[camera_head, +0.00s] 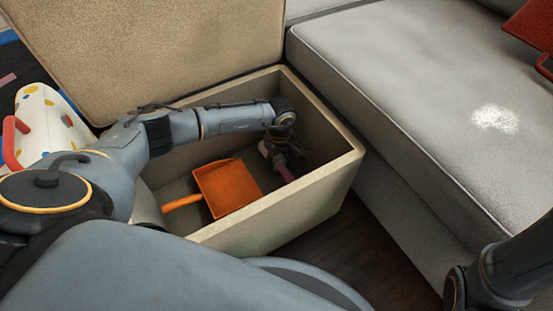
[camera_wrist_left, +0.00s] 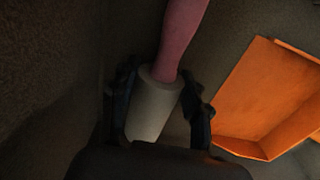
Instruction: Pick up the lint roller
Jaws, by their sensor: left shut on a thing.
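The lint roller has a pink handle and a pale grey roll. In the left wrist view its roll (camera_wrist_left: 153,105) lies between the fingers of my left gripper (camera_wrist_left: 160,92), and the handle points up the picture. My left gripper (camera_head: 284,150) is shut on the roll, inside the open beige storage box (camera_head: 318,183). I cannot tell whether the roller touches the box floor. My right gripper is out of view.
An orange dustpan (camera_head: 228,187) lies in the box left of the gripper; it also shows in the left wrist view (camera_wrist_left: 268,92). The box walls stand close around my left arm. A grey sofa (camera_head: 400,75) with white powder (camera_head: 495,119) is at the right.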

